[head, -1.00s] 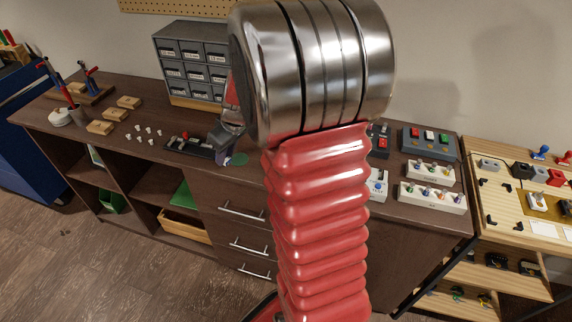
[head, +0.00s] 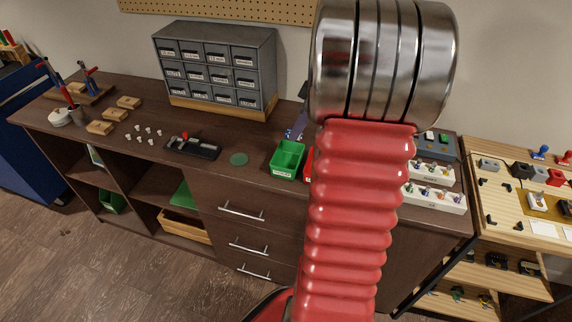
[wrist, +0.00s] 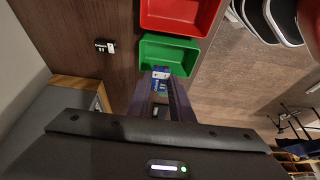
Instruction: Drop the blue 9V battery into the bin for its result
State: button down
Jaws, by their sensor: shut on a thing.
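My gripper (wrist: 161,86) is shut on the blue 9V battery (wrist: 160,73), which shows between the fingertips in the wrist view with a white band on it. The battery overlaps the edge of the green bin (wrist: 190,42) there; its height above the bin is hard to tell. In the head view the green bin (head: 287,173) stands on the bench with a white label on its front. A red bin (wrist: 182,27) is beside it, mostly hidden by my arm in the head view. Little of my gripper (head: 296,132) shows there, just behind the green bin.
A grey drawer cabinet (head: 215,65) stands at the back. White boxes (head: 434,195) with coloured knobs are at right. A small black-and-white item (wrist: 105,46) lies on the bench.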

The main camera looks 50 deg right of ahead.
jog(key=shift+f, duration=0.15)
jog(key=shift+f, duration=2.85)
jog(key=c, duration=1.5)
grip_release()
jog(key=shift+r, duration=0.15)
jog(key=shift+r, duration=0.2)
jog(key=v, duration=1.3)
jog(key=shift+s, duration=0.1)
